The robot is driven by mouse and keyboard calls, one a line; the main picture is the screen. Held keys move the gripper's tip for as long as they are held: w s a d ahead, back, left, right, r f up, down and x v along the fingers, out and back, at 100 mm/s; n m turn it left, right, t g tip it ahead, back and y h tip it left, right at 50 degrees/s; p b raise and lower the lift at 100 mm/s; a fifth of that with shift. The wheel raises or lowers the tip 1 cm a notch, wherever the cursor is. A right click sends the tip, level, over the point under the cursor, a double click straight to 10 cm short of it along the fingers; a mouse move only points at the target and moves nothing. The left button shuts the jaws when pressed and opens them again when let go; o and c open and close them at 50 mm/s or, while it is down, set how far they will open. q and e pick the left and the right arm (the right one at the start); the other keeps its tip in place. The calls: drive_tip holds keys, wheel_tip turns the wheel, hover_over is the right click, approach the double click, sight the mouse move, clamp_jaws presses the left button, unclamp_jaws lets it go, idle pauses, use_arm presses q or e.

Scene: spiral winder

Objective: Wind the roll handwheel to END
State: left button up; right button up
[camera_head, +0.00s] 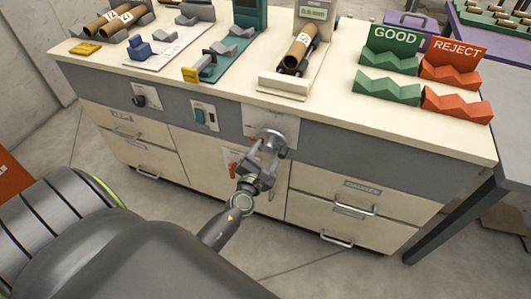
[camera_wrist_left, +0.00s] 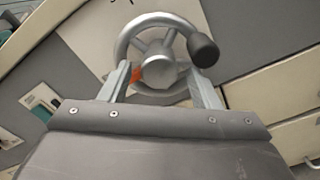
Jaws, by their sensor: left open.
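The grey metal roll handwheel (camera_head: 271,137) is on the front of the cabinet. In the left wrist view the handwheel (camera_wrist_left: 157,22) shows its spokes, a round hub (camera_wrist_left: 159,71) and a dark crank knob (camera_wrist_left: 203,50) at the upper right of the rim. My left gripper (camera_head: 267,153) is open in front of the wheel. In the wrist view its two fingers stand on either side of the hub, with the knob outside them; I cannot tell whether they touch the wheel. An orange-red mark (camera_wrist_left: 136,76) shows beside the left finger. Any END lettering is not readable. My right gripper is not in view.
A dark knob (camera_head: 138,101) and a green switch (camera_head: 199,116) are left of the wheel on the grey panel. Drawers with handles (camera_head: 354,208) lie below. The bench top holds tube fixtures, a gauge (camera_head: 314,13) and green GOOD (camera_head: 389,87) and red REJECT (camera_head: 457,103) racks.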

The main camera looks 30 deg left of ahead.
use_arm(q)
drive_tip(key=shift+s, duration=0.1)
drive_tip(key=b+v, duration=0.7)
drive_tip(key=v, duration=1)
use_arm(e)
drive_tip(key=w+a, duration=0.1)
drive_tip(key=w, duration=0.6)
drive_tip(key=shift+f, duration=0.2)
use_arm(q)
drive_tip(key=shift+s+d+r, duration=0.1)
